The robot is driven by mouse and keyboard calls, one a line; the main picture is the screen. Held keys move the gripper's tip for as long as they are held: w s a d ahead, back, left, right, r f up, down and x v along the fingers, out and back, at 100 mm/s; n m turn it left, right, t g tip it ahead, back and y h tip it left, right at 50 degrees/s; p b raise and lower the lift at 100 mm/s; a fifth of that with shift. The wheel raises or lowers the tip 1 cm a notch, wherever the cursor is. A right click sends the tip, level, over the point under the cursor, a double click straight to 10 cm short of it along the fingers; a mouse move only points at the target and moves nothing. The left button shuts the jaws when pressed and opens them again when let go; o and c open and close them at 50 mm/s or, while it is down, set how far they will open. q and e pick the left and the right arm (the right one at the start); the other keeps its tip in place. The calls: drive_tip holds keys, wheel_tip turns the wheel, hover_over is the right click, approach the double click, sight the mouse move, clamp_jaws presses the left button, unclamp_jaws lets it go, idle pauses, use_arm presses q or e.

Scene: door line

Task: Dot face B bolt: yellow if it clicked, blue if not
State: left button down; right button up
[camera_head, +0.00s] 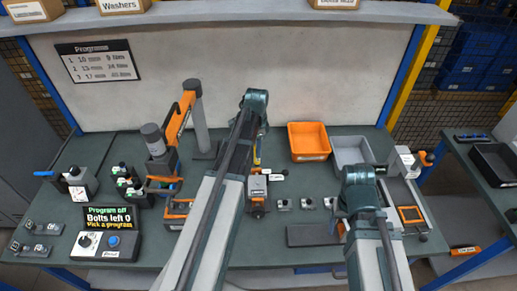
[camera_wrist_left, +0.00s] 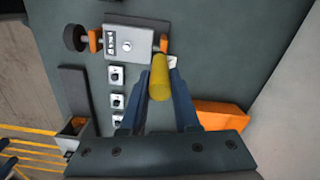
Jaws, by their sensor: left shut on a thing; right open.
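In the left wrist view my left gripper (camera_wrist_left: 162,75) is shut on a yellow cylindrical marker (camera_wrist_left: 160,88). The marker's far end lies beside the right side of a grey block (camera_wrist_left: 138,35) clamped between orange jaws; whether it touches is unclear. A round bolt head (camera_wrist_left: 127,45) shows on the block's top face, beside a dark-marked label strip. No paint dot is visible on it, and I cannot read the face letter. In the head view the block (camera_head: 257,186) sits just below the marker (camera_head: 257,153). My right arm is at the right; its gripper is hidden.
Several small bolt blocks (camera_head: 307,203) stand right of the clamp. An orange bin (camera_head: 309,141) and a grey bin (camera_head: 352,152) are behind. A display (camera_head: 108,218) reads "Program off, Bolts left 0, Pick a program". An orange jointed tool arm (camera_head: 183,112) stands left.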

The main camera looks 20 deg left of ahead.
use_arm(q)
drive_tip(key=s+d+r+p, duration=0.3)
drive_tip(key=s+r+p, duration=0.1)
drive_tip(key=s+r, duration=0.15)
use_arm(e)
wheel_tip(320, 180, up, 5)
use_arm(q)
drive_tip(key=shift+s+a+f+b, duration=0.1)
drive_tip(key=shift+s+f+b, duration=0.05)
drive_tip(key=shift+f+b, duration=1.3)
drive_tip(key=shift+s+a+f+b, duration=0.1)
drive_tip(key=shift+f+b, duration=1.3)
use_arm(e)
drive_tip(key=shift+f, duration=2.65)
use_arm(q)
drive_tip(key=shift+f+b, duration=0.55)
drive_tip(key=shift+f, duration=0.05)
use_arm(e)
drive_tip(key=shift+f, duration=0.55)
use_arm(q)
drive_tip(key=shift+r, duration=0.15)
use_arm(e)
drive_tip(key=shift+r, duration=0.15)
use_arm(q)
wheel_tip(320, 180, up, 6)
drive_tip(key=p, duration=0.6)
use_arm(e)
wheel_tip(320, 180, up, 6)
drive_tip(key=shift+f, duration=0.15)
